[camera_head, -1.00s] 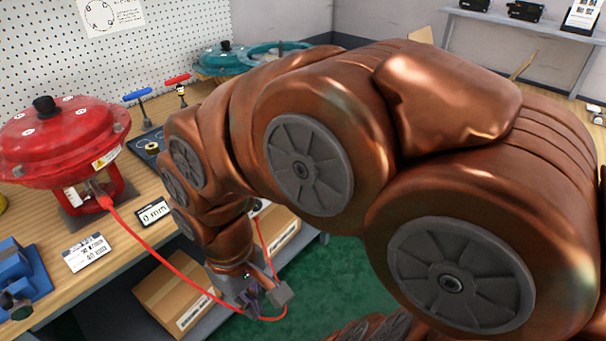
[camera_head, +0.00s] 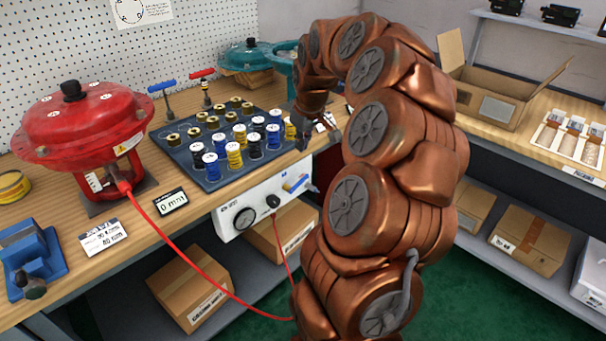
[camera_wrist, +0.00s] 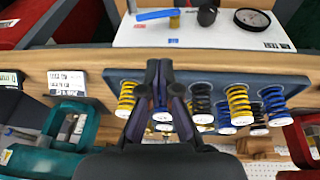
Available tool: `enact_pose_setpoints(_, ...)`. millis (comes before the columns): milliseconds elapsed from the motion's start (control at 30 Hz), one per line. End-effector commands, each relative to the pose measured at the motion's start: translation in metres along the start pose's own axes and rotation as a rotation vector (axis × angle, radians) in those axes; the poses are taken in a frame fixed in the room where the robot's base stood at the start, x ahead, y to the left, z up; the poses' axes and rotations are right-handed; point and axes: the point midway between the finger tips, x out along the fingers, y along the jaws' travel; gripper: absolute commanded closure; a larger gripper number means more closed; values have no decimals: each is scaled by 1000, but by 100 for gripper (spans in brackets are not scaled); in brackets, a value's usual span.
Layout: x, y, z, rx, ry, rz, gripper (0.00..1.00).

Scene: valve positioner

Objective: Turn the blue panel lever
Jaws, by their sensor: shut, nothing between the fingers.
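The blue lever (camera_head: 295,183) is on the right part of the white panel (camera_head: 228,227) under the bench's front edge. In the wrist view the blue lever (camera_wrist: 154,15) lies lengthwise across the picture beside a brass stub, clear of my fingers. My gripper (camera_head: 303,138) is above the bench by the right end of the spring tray, apart from the lever. In the wrist view my gripper (camera_wrist: 160,66) is shut and empty, its fingers over the tray's springs. Nothing hides the lever.
A dark tray (camera_head: 212,184) holds several blue, yellow and black springs. A black knob (camera_head: 273,201) and round gauge (camera_head: 244,218) sit left of the lever. A red hose (camera_head: 190,262) loops from the red actuator (camera_head: 80,130) toward the panel. Boxes lie on the lower shelf.

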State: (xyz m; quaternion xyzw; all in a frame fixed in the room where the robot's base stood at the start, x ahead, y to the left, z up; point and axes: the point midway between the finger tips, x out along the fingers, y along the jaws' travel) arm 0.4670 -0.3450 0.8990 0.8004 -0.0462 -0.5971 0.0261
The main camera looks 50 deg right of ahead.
Motion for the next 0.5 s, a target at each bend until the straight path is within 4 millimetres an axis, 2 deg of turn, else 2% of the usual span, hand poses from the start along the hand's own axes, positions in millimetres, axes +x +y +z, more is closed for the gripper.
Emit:
enact_pose_setpoints(100, 6, 11, 1, 10, 3, 8, 100)
enact_pose_setpoints(233, 18, 10, 2, 9, 0, 6, 100)
enact_pose_setpoints(500, 63, 10, 2, 7, -2, 5, 100)
